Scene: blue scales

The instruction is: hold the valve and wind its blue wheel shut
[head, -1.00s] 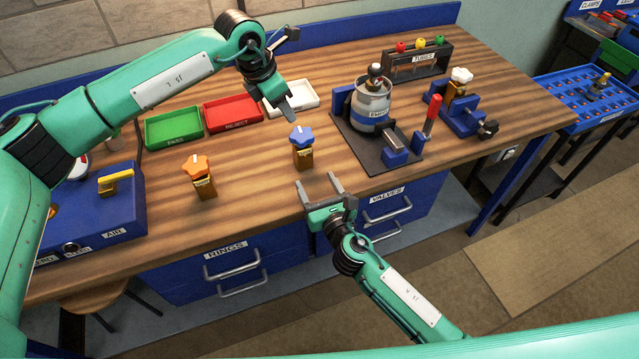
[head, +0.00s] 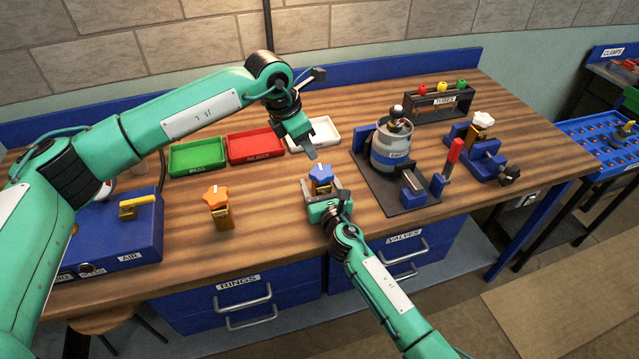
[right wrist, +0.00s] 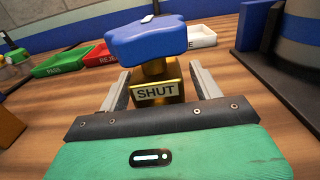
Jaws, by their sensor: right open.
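The valve with the blue wheel (head: 321,172) stands upright on the bench, its brass body (head: 323,187) below the wheel. In the right wrist view its blue wheel (right wrist: 148,40) sits above the brass body, which bears a "SHUT" label (right wrist: 157,92). My right gripper (head: 322,192) is open, with one finger on each side of the brass body; gaps show between fingers and body. My left gripper (head: 311,152) hangs above and just behind the blue wheel, apart from it. Whether its jaws are open is not clear.
A valve with an orange wheel (head: 218,206) stands to the left. Green (head: 197,158), red (head: 255,146) and white (head: 314,134) trays lie behind. A grey canister (head: 392,148) on a dark base stands to the right, near a vise holding a white-wheeled valve (head: 482,122).

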